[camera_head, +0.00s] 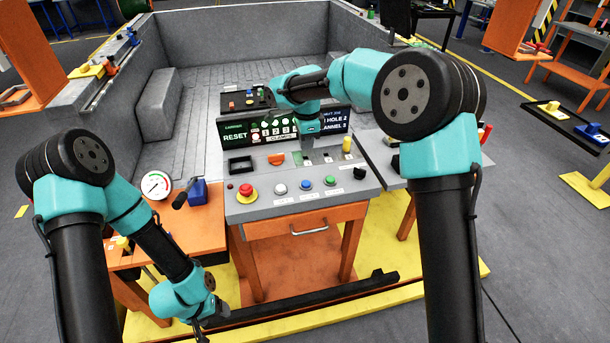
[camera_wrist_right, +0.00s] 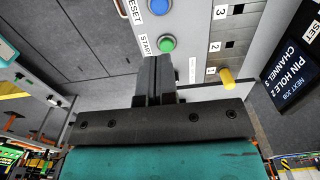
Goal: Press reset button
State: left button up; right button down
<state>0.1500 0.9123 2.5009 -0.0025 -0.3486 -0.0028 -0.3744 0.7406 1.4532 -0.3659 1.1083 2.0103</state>
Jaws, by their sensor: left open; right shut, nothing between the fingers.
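The control panel (camera_head: 262,205) stands at the centre with a row of buttons along its front. The blue button (camera_head: 306,185) has the RESET label beside it in the right wrist view (camera_wrist_right: 158,6). The green button (camera_head: 330,181), labelled START, is next to it and also shows in the right wrist view (camera_wrist_right: 167,44). My right gripper (camera_wrist_right: 158,62) is shut and empty, over the panel; its tips appear close to the green button in the wrist view. In the head view it is behind the button row (camera_head: 309,147). My left gripper (camera_head: 206,328) hangs low at the front left, away from the panel.
A red button (camera_head: 246,190), white button (camera_head: 281,188) and black knob (camera_head: 359,173) share the row. A yellow peg (camera_head: 347,144) stands at the panel's back right. A display (camera_head: 243,131) rises behind. A gauge (camera_head: 156,184) and blue block (camera_head: 198,193) are on the left table.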

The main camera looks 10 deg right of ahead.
aim_at(307, 183)
jog(key=shift+f, duration=0.1)
notch_tip(307, 183, down, 14)
jog(key=shift+r, duration=0.1)
dwell(0.5)
jog(key=shift+s+f, duration=0.15)
jog(key=shift+f, duration=1.05)
notch_tip(307, 183, up, 15)
jog(key=shift+w+r, duration=0.2)
jog(key=shift+w, duration=0.05)
dwell(0.3)
